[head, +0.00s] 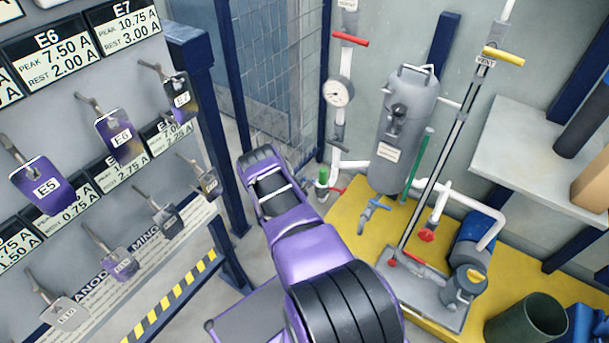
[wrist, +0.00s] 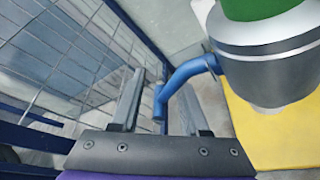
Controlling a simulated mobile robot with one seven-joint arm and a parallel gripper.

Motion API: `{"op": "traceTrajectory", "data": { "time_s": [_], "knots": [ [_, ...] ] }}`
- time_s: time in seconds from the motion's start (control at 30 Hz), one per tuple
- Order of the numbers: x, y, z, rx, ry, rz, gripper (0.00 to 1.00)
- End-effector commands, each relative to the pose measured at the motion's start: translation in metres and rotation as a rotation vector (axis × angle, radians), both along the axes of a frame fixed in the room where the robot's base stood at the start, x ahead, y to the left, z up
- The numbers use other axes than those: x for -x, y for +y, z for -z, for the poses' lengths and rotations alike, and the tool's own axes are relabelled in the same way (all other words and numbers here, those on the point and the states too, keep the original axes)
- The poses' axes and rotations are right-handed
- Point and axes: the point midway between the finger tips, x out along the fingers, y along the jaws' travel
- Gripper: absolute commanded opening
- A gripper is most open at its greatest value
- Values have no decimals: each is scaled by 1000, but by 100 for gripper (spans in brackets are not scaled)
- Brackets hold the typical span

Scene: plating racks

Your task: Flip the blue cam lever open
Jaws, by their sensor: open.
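In the wrist view the blue cam lever (wrist: 185,73) sticks out from the left side of a silver coupling (wrist: 265,55) and bends downward. Its free end lies between the two grey fingers of my gripper (wrist: 162,82). My gripper is open, with a finger on each side of the lever end; I cannot tell whether either touches it. A green piece (wrist: 255,8) sits on top of the coupling. In the head view the green-topped coupling (head: 322,183) stands just right of my purple arm.
A wire mesh fence (wrist: 75,50) runs close on the left. A rack of hanging tags (head: 120,135) stands at left.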

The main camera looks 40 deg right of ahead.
Motion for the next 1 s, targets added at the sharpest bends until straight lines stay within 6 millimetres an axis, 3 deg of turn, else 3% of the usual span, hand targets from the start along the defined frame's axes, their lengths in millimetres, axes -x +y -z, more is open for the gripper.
{"op": "traceTrajectory", "data": {
  "time_s": [0.13,0.37,0.4,1.0],
  "knots": [
    [0,0,0,0,0,0,43],
    [0,0,0,0,0,0,2],
    [0,0,0,0,0,0,0],
    [-4,2,-8,-22,-87,-4,0]
  ]
}}
